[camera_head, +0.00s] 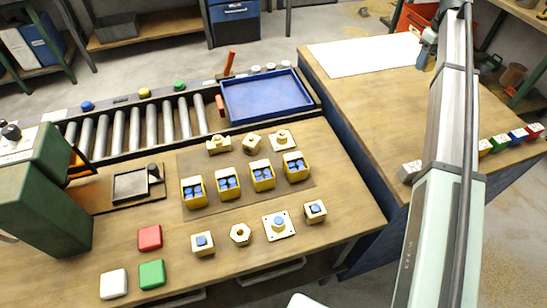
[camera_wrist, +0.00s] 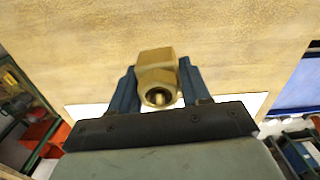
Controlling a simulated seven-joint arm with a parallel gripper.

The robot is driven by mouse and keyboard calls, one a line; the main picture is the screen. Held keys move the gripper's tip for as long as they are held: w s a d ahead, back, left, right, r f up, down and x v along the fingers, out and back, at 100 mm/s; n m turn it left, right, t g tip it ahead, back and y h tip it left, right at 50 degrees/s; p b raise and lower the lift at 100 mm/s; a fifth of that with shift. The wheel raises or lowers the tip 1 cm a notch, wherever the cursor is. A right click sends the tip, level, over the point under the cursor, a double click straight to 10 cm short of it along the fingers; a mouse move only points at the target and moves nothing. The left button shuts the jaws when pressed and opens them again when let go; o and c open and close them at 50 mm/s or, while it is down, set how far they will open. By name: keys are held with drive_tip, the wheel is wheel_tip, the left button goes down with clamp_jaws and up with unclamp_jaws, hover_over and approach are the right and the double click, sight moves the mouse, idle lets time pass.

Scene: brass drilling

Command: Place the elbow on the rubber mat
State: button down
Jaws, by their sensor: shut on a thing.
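My gripper (camera_wrist: 157,80) is shut on a brass elbow (camera_wrist: 156,58), with a blue finger on each side of it. The elbow's round open end faces the wrist camera. In the head view my gripper (camera_head: 427,48) is partly hidden behind my arm, over the right bench near a white sheet (camera_head: 350,55). The elbow cannot be made out there. The white sheet also shows behind my gripper in the wrist view (camera_wrist: 250,102). A thin dark mat (camera_head: 206,207) lies on the left bench under several yellow blocks with blue tops. I cannot tell which of these is the rubber mat.
The right bench (camera_head: 370,120) is mostly bare, with several coloured blocks (camera_head: 500,142) along its right edge. A blue tray (camera_head: 265,97) stands by the rollers (camera_head: 150,122). Brass parts (camera_head: 279,225) sit on the left bench. A green machine (camera_head: 45,190) stands at left.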

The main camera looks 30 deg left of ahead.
drive_tip(key=s+a+n, duration=0.2)
drive_tip(key=s+a, duration=0.2)
drive_tip(key=a, duration=0.7)
drive_tip(key=s+a+n, duration=0.1)
drive_tip(key=s+a, duration=0.2)
drive_tip(key=a, duration=0.9)
drive_tip(key=s+a+f+n, duration=0.1)
drive_tip(key=s+a+n, duration=0.1)
drive_tip(key=s+a, duration=0.7)
drive_tip(key=s+a+f+n, duration=0.1)
drive_tip(key=s+a+n, duration=0.1)
drive_tip(key=s+a, duration=0.7)
drive_tip(key=n, duration=0.1)
hover_over(191, 165)
drive_tip(key=shift+f, duration=7.6)
drive_tip(key=shift+f, duration=0.15)
